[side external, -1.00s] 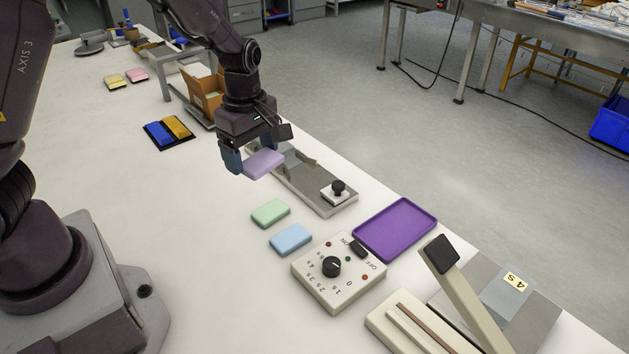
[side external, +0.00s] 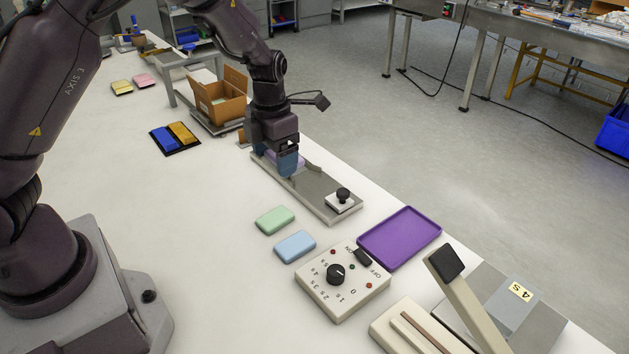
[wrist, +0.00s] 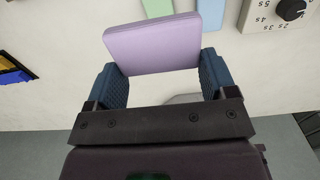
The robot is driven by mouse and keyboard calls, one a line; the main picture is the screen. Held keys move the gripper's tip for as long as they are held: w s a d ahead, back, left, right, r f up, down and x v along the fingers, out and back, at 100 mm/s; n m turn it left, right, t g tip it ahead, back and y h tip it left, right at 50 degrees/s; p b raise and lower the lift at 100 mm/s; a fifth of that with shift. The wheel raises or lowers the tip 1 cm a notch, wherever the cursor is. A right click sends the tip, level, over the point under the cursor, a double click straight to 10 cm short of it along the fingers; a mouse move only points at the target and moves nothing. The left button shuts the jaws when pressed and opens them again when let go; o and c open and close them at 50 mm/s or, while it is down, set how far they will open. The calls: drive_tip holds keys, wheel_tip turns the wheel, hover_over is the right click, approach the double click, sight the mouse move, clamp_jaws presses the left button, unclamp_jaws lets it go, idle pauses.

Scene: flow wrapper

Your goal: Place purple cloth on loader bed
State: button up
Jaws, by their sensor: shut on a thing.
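The purple cloth (wrist: 152,43) is a flat, rounded lilac block. In the wrist view it sits between the two blue fingers of my gripper (wrist: 165,80), which is shut on it. In the side view my gripper (side external: 286,163) is low over the far left end of the loader bed (side external: 312,190), a long grey tray. Only a bit of the cloth shows there, beside the fingers. Whether the cloth touches the bed is hidden. A white slider with a black knob (side external: 342,196) sits at the bed's near end.
Green (side external: 275,220) and blue (side external: 295,246) blocks lie left of the bed. A purple tray (side external: 400,237), a timer box with a dial (side external: 340,283) and a lever sealer (side external: 455,300) stand nearer. A cardboard box (side external: 220,98) stands behind the bed.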

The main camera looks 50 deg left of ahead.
drive_tip(key=w, duration=0.1)
drive_tip(key=w+f, duration=0.1)
drive_tip(key=w, duration=0.1)
drive_tip(key=w+f, duration=0.1)
drive_tip(key=shift+w+a, duration=0.15)
drive_tip(key=shift+a, duration=0.2)
hover_over(312, 192)
wheel_tip(312, 192, down, 6)
drive_tip(key=shift+r, duration=0.1)
drive_tip(key=shift+f, duration=1.75)
